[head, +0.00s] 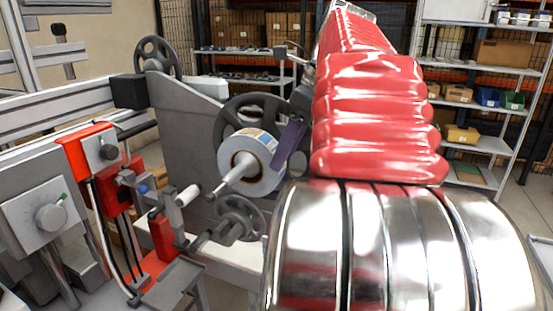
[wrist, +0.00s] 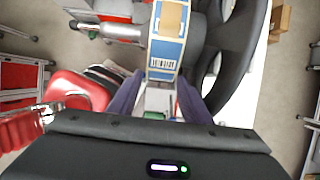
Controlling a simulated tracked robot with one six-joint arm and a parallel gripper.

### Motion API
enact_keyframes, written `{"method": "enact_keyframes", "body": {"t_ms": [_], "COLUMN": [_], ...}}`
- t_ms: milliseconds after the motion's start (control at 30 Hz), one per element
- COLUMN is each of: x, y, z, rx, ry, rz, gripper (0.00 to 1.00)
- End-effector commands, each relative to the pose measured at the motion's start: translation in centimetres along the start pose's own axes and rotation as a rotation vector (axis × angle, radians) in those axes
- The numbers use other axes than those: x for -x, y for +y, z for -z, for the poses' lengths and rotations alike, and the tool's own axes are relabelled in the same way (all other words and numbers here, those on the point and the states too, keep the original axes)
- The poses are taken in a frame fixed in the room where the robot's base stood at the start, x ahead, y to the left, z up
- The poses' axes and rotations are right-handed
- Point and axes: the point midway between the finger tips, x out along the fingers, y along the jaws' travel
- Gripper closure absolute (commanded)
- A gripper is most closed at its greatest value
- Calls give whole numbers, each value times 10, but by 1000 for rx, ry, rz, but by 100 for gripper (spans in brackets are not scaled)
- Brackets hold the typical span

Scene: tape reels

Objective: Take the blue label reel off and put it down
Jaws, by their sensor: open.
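The blue label reel (head: 264,178) sits on a grey spindle (head: 232,180) that sticks out from the machine in the head view. Its side is pale blue-white around a brown core, and its outside carries tan and white labels. In the wrist view the reel (wrist: 168,30) shows blue edges and a barcode label, just beyond my fingertips. My gripper (wrist: 159,80) is open, with one purple finger on each side below the reel. In the head view a purple finger (head: 291,140) shows at the reel's right; the other finger is not clearly visible. I cannot tell whether they touch it.
A dark handwheel (head: 229,118) stands close behind the reel, and a smaller handwheel (head: 243,217) is below it. A red clamp assembly (head: 160,240) and a control box (head: 45,215) stand at left. Shelves (head: 485,145) are at the back right.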

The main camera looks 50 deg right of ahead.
Motion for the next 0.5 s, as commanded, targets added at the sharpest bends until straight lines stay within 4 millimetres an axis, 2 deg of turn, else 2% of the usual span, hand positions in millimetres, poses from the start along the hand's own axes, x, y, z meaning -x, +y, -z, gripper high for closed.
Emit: {"method": "enact_keyframes", "body": {"t_ms": [200,500], "x": [-21,-26], "y": [0,0], "z": [0,0], "rx": [0,0], "ry": [0,0], "rz": [-1,0], "gripper": [55,55]}}
